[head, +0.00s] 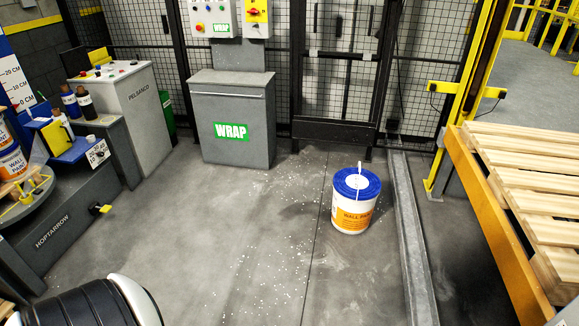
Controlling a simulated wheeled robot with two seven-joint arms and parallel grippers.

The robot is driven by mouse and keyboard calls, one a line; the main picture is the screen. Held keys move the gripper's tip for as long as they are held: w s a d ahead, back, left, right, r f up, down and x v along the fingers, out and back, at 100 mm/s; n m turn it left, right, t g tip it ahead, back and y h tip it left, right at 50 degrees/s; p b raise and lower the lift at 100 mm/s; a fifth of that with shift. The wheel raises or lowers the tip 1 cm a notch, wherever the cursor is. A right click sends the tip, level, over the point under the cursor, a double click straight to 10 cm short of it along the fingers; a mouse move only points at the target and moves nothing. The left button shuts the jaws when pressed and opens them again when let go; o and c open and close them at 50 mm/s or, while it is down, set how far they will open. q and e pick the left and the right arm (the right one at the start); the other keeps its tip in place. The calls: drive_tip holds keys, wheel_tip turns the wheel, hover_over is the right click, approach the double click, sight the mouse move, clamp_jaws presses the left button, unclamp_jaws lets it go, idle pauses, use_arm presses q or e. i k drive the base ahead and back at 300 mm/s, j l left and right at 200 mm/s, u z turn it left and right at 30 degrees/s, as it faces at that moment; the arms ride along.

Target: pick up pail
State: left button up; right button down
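A white pail (352,216) with a blue lid and an orange "WALL PAINT" label stands upright on the grey concrete floor, right of centre in the head view. A pale handle lies up across its lid. Nothing touches the pail. Neither of my grippers shows in the head view.
A low metal rail (412,240) runs along the floor just right of the pail. Beyond it, wooden pallet slats (530,190) rest on a yellow-edged frame. A grey WRAP cabinet (231,150) stands behind by the mesh fence. Machine consoles (75,195) line the left. Floor around the pail is open.

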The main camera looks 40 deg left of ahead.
sight(356, 190)
drive_tip(key=u, duration=0.8)
drive_tip(key=i+j, duration=0.3)
drive_tip(key=i, duration=0.25)
drive_tip(key=i+j+z, duration=0.15)
drive_tip(key=i, duration=0.4)
drive_tip(key=i+j, duration=0.45)
drive_tip(key=i+j+z, duration=0.1)
drive_tip(key=i+j, duration=0.25)
drive_tip(key=i, duration=0.25)
